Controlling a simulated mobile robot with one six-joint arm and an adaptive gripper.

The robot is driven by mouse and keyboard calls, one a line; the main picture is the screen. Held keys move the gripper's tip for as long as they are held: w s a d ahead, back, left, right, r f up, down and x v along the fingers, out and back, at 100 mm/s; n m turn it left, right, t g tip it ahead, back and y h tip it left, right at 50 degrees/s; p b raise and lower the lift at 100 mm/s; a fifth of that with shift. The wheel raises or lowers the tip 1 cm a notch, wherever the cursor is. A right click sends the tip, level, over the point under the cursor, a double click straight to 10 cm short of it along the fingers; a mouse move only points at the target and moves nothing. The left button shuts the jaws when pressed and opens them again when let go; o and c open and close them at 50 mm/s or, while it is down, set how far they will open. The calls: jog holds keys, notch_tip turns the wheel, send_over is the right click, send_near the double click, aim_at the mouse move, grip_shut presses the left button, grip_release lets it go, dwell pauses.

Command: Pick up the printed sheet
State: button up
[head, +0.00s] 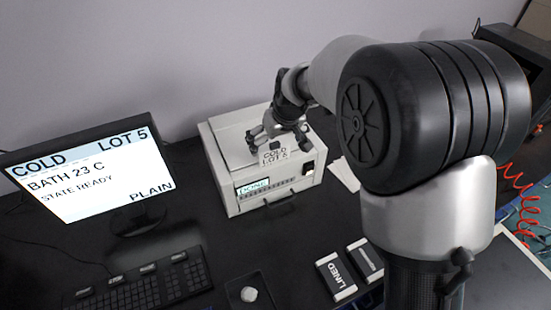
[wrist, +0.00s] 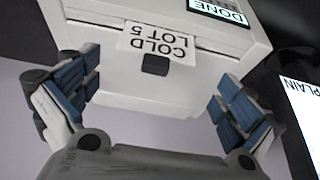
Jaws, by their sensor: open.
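The printed sheet (head: 274,156) is a small white paper reading "COLD LOT 5". It lies on top of the white instrument box (head: 226,178), close to its front edge. In the wrist view the sheet (wrist: 155,42) appears upside down, with a small black square block beside its edge. My gripper (head: 277,141) is over the box top at the sheet. In the wrist view my gripper (wrist: 158,82) is open, its blue-padded fingers wide apart on either side with nothing between them held. Whether the fingers touch the box I cannot tell.
The box's front display (wrist: 220,10) reads "DONE". A monitor (head: 92,180) at left shows "COLD LOT 5, BATH 23 C, STATE READY, PLAIN". A block marked "LINED" (head: 336,276) lies beside another block (head: 366,260).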

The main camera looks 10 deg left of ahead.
aim_at(275, 158)
jog(key=b+x, duration=0.1)
jog(key=x, duration=0.2)
jog(key=b+x, duration=0.1)
jog(key=x, duration=0.3)
jog(key=shift+w+d+f, duration=0.15)
jog(key=shift+w+f, duration=0.1)
jog(key=shift+w, duration=0.05)
jog(key=shift+s+r, duration=0.1)
jog(key=c, duration=0.8)
